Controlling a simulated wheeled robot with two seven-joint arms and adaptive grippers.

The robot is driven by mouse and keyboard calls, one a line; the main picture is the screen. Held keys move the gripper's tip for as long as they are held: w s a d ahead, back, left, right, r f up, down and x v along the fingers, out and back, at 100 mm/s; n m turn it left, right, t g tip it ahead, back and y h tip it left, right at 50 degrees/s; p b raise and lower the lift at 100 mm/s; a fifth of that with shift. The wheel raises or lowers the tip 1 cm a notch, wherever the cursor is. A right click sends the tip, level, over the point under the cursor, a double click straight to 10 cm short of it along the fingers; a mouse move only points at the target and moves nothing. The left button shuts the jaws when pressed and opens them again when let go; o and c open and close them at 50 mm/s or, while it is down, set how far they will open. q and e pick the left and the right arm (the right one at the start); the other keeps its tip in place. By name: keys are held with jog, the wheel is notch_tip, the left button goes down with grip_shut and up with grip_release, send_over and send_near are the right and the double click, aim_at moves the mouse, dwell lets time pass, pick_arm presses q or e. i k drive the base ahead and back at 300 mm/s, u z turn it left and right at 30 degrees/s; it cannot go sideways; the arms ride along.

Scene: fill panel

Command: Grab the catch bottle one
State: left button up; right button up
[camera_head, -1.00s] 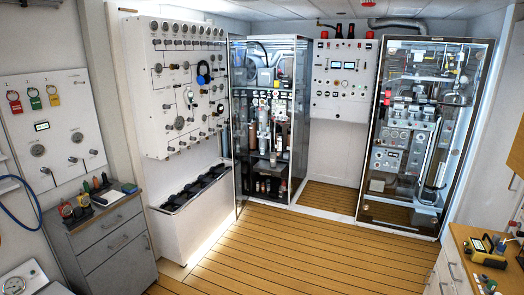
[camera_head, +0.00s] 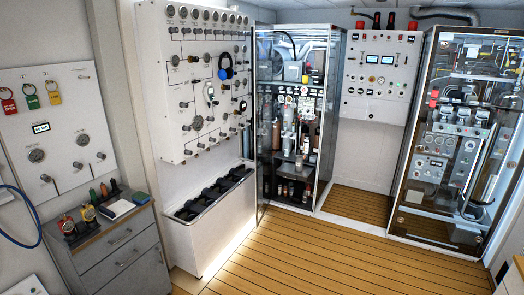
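Several small bottles (camera_head: 291,188) stand on a low shelf inside the left glass-fronted cabinet (camera_head: 330,140). Taller cylinders (camera_head: 289,115) hang or stand above them in the same cabinet. I cannot read any label, so I cannot tell which of these, if any, is catch bottle one. Neither of my grippers is in view.
A white gauge panel (camera_head: 160,80) hangs on the wall above a white bin with dark slots (camera_head: 205,240). A grey drawer unit (camera_head: 120,250) stands at lower left. A second glass cabinet (camera_head: 410,195) is at right. The wooden floor (camera_head: 300,260) between is clear.

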aim_at(287, 147)
jog(key=z, duration=0.5)
jog(key=i, duration=2.05)
jog(key=z, duration=0.15)
jog(key=i, duration=1.95)
jog(key=u, duration=0.75)
jog(key=i, duration=1.5)
jog(key=u, duration=0.45)
